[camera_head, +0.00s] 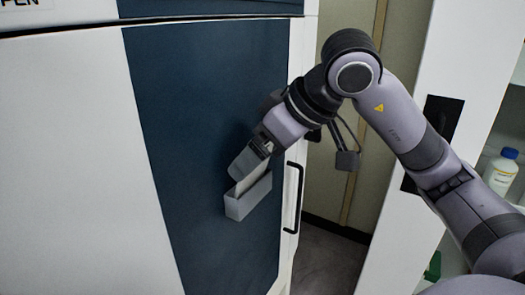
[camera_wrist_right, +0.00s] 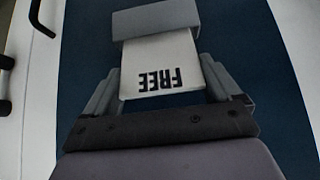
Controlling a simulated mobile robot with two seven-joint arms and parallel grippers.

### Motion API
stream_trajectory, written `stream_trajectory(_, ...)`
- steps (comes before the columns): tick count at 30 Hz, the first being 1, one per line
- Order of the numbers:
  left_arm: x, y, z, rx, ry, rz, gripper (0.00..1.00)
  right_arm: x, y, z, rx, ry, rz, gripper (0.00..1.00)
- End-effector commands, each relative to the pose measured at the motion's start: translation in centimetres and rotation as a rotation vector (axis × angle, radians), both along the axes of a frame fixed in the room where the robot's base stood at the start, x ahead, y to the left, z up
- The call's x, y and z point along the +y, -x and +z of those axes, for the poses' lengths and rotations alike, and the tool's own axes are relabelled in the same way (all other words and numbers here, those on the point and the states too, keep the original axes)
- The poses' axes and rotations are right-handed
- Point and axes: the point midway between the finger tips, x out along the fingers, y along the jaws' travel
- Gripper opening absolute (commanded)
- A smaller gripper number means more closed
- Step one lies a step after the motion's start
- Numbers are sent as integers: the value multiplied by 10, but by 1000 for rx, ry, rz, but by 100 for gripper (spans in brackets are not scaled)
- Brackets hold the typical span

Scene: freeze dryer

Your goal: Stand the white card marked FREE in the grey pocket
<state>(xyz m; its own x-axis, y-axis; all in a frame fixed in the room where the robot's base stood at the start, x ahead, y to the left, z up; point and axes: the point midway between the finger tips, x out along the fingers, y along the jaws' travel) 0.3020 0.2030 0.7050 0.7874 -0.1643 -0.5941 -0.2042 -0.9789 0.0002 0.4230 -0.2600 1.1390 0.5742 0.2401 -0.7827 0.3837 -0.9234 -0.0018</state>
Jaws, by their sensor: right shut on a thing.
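The white card (camera_wrist_right: 160,62) shows in the right wrist view with the black word FREE upside down. My right gripper (camera_wrist_right: 158,76) is shut on it, with a finger at each side edge. The grey pocket (camera_wrist_right: 155,20) is just beyond the card, and its wall covers the card's far end. In the head view the pocket (camera_head: 248,203) is an open-topped box on the dark blue door panel. My right gripper (camera_head: 250,160) is tilted just above it, and a strip of the card (camera_head: 252,178) shows at its mouth. I cannot tell how deep the card sits. My left gripper is out of view.
The dark blue panel (camera_head: 190,110) belongs to a large white cabinet (camera_head: 70,150). A black door handle (camera_head: 293,198) is close to the pocket's right. A shelf with a blue-capped white bottle (camera_head: 501,172) stands at the far right.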

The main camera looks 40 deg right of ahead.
Motion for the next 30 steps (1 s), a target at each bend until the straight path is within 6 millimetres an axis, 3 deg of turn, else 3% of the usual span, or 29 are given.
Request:
stream_trajectory(15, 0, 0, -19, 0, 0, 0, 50, 2, -5, -22, 0, -1, -1, 47)
stream_trajectory(24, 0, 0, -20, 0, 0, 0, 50, 3, -6, -23, 0, 0, 0, 47)
stream_trajectory(25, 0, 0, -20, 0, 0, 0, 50, 3, -6, -23, 0, 0, 0, 94)
stream_trajectory(26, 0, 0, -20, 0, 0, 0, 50, 3, -6, -23, 0, 0, 0, 100)
stream_trajectory(30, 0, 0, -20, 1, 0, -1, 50, 2, -6, -23, 0, 0, 0, 100)
